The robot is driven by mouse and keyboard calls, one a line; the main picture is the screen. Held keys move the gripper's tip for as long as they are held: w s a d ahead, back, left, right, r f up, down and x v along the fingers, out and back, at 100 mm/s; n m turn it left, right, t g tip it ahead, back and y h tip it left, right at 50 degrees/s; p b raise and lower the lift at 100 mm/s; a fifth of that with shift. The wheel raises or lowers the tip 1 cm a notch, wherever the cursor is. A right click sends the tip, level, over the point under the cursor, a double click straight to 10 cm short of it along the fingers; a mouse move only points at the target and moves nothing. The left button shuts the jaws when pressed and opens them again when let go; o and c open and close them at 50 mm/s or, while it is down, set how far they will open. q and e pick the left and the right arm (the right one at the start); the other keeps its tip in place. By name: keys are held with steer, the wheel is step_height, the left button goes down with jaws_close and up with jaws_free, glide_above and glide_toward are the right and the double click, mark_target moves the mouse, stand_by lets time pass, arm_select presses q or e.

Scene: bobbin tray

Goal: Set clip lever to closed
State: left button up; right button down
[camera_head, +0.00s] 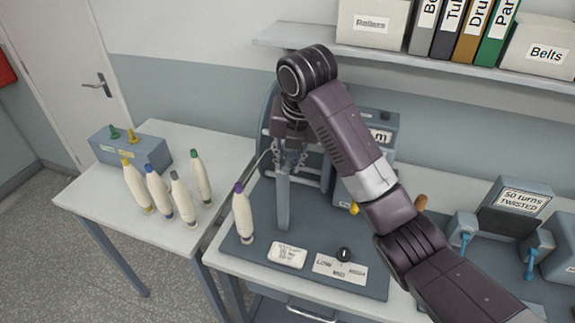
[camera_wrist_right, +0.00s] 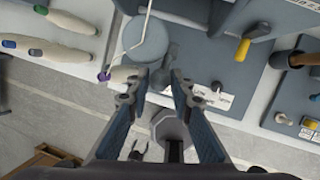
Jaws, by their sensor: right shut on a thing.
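My right gripper (camera_head: 290,158) points down above the grey-blue base plate, at the top of a grey upright post (camera_head: 283,200). In the right wrist view my right gripper (camera_wrist_right: 163,76) has its fingertips close around a small grey piece (camera_wrist_right: 171,54), which looks like a lever or the post's top; the fingers hide part of it. I cannot tell for sure that it is the clip lever, or how it is set. A yellow-handled lever (camera_wrist_right: 244,50) stands apart from the fingers; its yellow end also shows in the head view (camera_head: 354,208). My left gripper is not in view.
A purple-tipped bobbin (camera_head: 242,215) stands left of the post. Several more bobbins stand on the left table (camera_head: 105,195) by a grey-blue box (camera_head: 130,150). A dark knob (camera_head: 344,254) is near the plate's front. Blue clamps (camera_head: 466,238) stand at right.

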steer(key=shift+w+d+r+g, duration=0.1)
steer(key=shift+w+r+g, duration=0.15)
steer(key=shift+g, duration=0.25)
steer(key=c, duration=1.7)
jaws_free()
steer(key=shift+w, duration=0.1)
steer(key=shift+d+r, duration=0.1)
steer(key=shift+r, duration=0.5)
steer(key=v, duration=1)
steer(key=shift+d+r, duration=0.25)
steer(key=shift+r, duration=0.1)
